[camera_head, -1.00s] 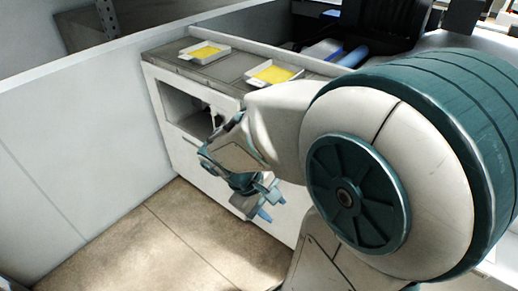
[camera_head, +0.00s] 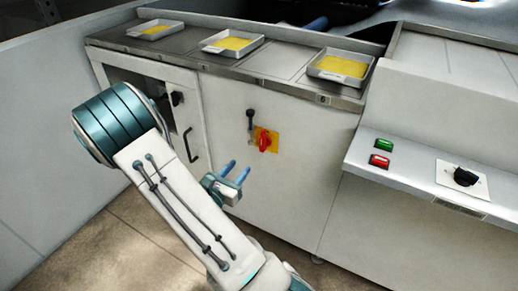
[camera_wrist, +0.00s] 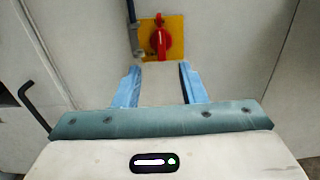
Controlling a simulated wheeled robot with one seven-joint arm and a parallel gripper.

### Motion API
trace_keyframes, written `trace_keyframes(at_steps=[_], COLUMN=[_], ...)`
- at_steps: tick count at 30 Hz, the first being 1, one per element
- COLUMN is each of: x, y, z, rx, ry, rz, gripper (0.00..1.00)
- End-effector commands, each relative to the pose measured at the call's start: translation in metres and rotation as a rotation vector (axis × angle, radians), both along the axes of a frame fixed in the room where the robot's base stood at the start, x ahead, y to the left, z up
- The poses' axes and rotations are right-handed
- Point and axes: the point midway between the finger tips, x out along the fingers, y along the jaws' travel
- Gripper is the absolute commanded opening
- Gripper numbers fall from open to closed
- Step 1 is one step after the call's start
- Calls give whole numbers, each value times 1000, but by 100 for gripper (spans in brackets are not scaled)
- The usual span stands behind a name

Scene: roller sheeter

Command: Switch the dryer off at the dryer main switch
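The likely dryer main switch (camera_head: 265,141) is a red rotary handle on a yellow plate (camera_head: 272,134), on the white cabinet front. In the wrist view the red handle (camera_wrist: 160,42) stands roughly upright, ahead of the fingers on the yellow plate (camera_wrist: 177,28). My gripper (camera_head: 237,171) is below and left of the switch in the head view, apart from it. In the wrist view my gripper (camera_wrist: 160,86) has its two blue fingers spread wide with nothing between them. No label on the switch is readable.
A black-knobbed lever (camera_head: 250,114) is close left of the switch. A cabinet door with a black handle (camera_head: 190,145) is farther left. A panel at right has a green button (camera_head: 384,145), a red button (camera_head: 379,161) and a black knob (camera_head: 465,177). Trays (camera_head: 232,44) sit on top.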

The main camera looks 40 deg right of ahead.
Motion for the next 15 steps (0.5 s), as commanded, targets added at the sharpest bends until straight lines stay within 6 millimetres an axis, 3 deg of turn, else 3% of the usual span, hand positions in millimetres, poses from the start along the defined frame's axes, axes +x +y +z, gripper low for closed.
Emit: trace_keyframes(at_steps=[5, 15], x=[9, 36], y=[-23, -90], z=[0, 0], rx=[-2, 0], ry=[-1, -1], rz=[-3, -4], gripper=[37, 37])
